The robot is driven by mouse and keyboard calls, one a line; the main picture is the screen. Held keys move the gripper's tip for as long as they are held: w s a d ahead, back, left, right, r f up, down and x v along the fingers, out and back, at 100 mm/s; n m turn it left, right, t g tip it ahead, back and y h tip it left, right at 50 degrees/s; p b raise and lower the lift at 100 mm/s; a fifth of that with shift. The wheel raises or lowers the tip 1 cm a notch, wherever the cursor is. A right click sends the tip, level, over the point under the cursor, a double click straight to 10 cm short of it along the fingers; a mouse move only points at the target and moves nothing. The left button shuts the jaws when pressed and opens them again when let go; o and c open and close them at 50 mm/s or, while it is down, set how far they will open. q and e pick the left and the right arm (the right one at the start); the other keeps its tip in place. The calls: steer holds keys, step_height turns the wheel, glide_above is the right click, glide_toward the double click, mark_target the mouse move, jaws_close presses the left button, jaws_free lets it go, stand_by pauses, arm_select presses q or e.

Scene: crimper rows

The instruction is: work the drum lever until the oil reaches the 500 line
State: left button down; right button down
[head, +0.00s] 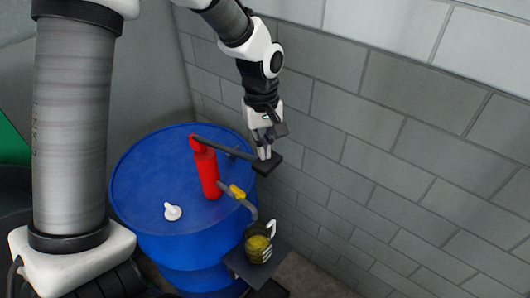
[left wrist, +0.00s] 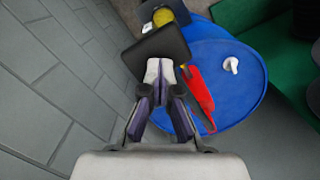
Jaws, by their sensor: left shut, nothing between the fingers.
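A blue drum (head: 150,205) carries a red pump (head: 208,172) with a dark lever (head: 222,147) that ends in a flat black pad (head: 267,166). My left gripper (head: 264,154) is shut and empty, its fingertips at the pad. In the left wrist view the closed fingertips (left wrist: 159,70) overlap the black pad (left wrist: 155,50); whether they touch it I cannot tell. A clear jug (head: 268,230) with yellow oil (head: 258,243) stands under the grey spout (head: 250,208). The jug's lines are too small to read. My right gripper is not in view.
A grey brick wall (head: 380,130) runs close along the right of the drum and the gripper. The jug stands on a dark shelf (head: 236,262) beside the drum. A yellow piece (head: 237,191) sits on the spout. A small white part (head: 172,211) is on the drum top.

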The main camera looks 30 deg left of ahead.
arm_select(q)
steer(key=shift+w+f, duration=0.15)
steer(key=shift+f, duration=0.15)
steer(key=shift+a+r+p, duration=0.1)
steer(key=shift+p, duration=0.2)
steer(key=w+a+r, duration=0.1)
steer(key=r, duration=0.5)
steer(key=w+a+r+p, duration=0.1)
steer(key=a+r, duration=0.1)
steer(key=r, duration=0.4)
steer(key=shift+w+a+r, duration=0.3)
steer(key=shift+r, duration=0.05)
stand_by(0.4)
